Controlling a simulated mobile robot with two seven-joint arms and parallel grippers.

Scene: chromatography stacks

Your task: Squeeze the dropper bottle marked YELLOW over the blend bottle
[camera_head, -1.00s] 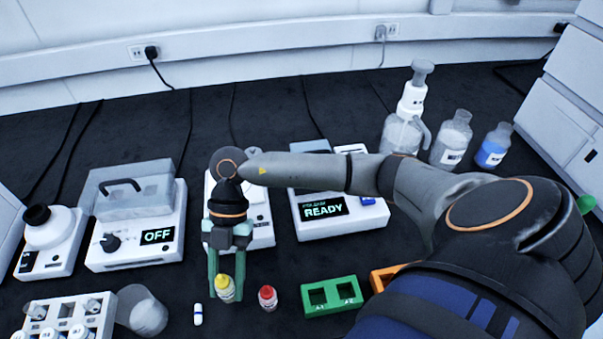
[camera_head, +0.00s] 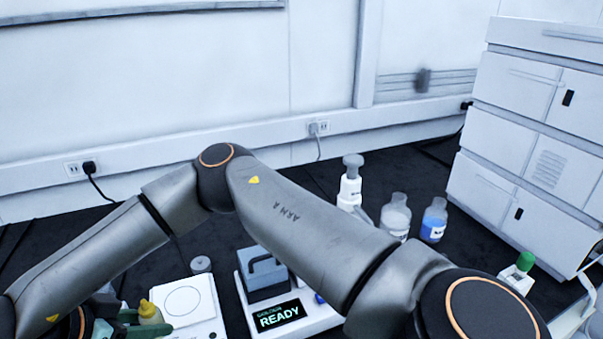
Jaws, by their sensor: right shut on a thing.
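The yellow-capped dropper bottle (camera_head: 149,311) is at the lower left, in front of the white device with a round plate. My right gripper (camera_head: 140,325) is shut on it, with its green fingers reaching in from the left. The bottle's lower part and label are hidden or cut off, so its tilt and height are hard to tell. I cannot pick out the blend bottle in this view. My left gripper is not in view.
The white round-plate device (camera_head: 197,305) and the READY device (camera_head: 308,318) stand at the front. My right arm crosses above them. A pump bottle (camera_head: 349,187), a clear bottle (camera_head: 396,218) and a blue-filled bottle (camera_head: 434,221) stand behind. A green-capped bottle (camera_head: 517,275) stands at right.

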